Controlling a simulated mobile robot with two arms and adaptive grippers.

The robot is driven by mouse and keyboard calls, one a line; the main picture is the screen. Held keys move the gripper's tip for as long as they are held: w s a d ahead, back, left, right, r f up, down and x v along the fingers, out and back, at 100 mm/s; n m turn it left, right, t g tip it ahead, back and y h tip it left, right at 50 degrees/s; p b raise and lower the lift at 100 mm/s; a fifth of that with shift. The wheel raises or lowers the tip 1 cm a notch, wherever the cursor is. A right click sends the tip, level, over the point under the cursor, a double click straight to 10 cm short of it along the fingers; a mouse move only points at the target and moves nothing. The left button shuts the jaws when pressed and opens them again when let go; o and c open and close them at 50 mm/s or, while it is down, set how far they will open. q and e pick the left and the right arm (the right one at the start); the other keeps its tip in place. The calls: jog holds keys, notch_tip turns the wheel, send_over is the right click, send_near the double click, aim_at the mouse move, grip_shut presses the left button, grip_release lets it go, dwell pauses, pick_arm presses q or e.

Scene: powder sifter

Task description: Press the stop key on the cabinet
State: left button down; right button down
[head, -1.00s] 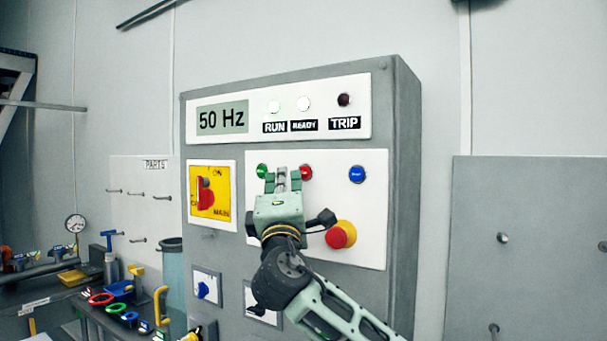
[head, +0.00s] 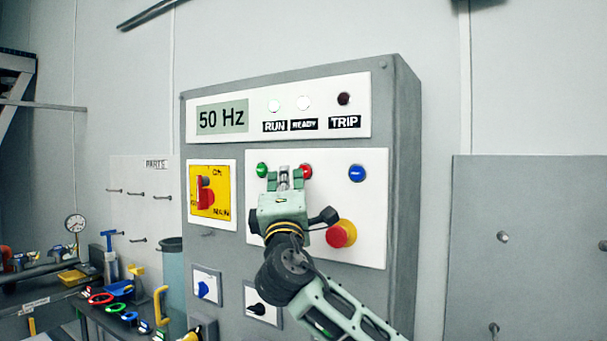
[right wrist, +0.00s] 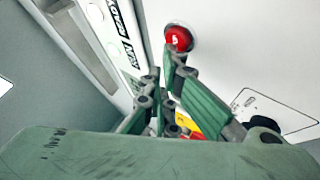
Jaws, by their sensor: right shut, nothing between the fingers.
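The cabinet (head: 408,200) stands in the middle of the head view. On its white key panel are a green key (head: 262,170), a red key (head: 306,171) and a blue key (head: 357,173) in a row. The red key, which looks like the stop key, also shows in the right wrist view (right wrist: 178,37), just beyond my fingertips. My right gripper (head: 285,172) is shut and empty, with its tips in front of the panel, just left of the red key. I cannot tell whether the tips touch anything. My left gripper is out of view.
A red mushroom button (head: 341,234) on a yellow collar sits low on the panel, right of my gripper. A yellow plate with a red main switch (head: 205,196) is to the left. The display (head: 221,119) reads 50 Hz. A cluttered bench (head: 100,315) is at lower left.

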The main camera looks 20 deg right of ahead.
jog(key=shift+w+d, duration=0.25)
jog(key=shift+d, duration=0.15)
dwell(0.8)
jog(key=shift+s+a, duration=0.1)
jog(key=shift+a, duration=0.05)
dwell(0.3)
jog(key=shift+s+a+b, duration=0.3)
jog(key=shift+s+a, duration=0.1)
jog(key=shift+a, duration=0.05)
jog(key=s+a, duration=0.1)
jog(key=a, duration=0.1)
jog(key=s+a, duration=0.2)
jog(key=shift+b, duration=0.4)
dwell(0.7)
